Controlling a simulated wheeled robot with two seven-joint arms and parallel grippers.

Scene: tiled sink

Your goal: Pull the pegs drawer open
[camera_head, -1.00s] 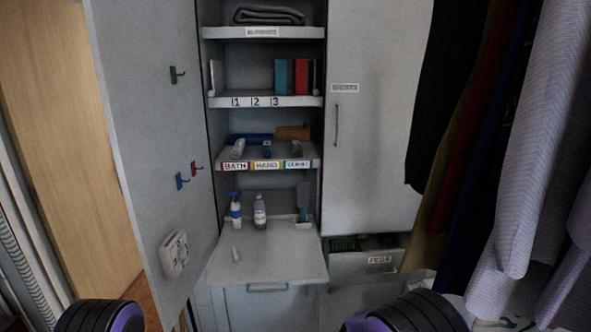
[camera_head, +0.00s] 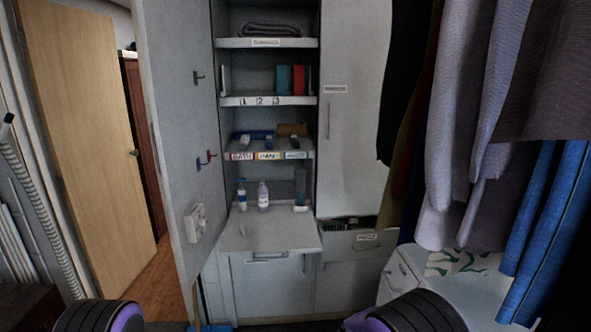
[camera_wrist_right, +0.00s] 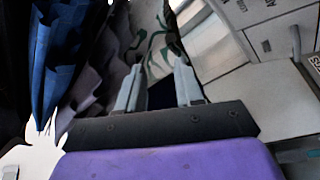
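A grey drawer front (camera_head: 352,244) with a small white label sits below the tall closed door in the head view. The label is too blurred to read surely as pegs. This drawer stands partly out, with dark and green contents showing over its front. My right gripper (camera_wrist_right: 159,68) is open and empty in the right wrist view, its two pale fingers apart. A white-and-green patterned cloth (camera_wrist_right: 160,38) shows beyond and between the fingers. The right gripper is hidden in the head view. My left gripper is in no view.
A fold-down shelf (camera_head: 262,236) juts out left of the drawer. An open cabinet door (camera_head: 182,150) stands at left. Hanging clothes (camera_head: 465,150) and a white drawer unit (camera_head: 402,274) crowd the right. Brown floor (camera_head: 160,285) shows at lower left.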

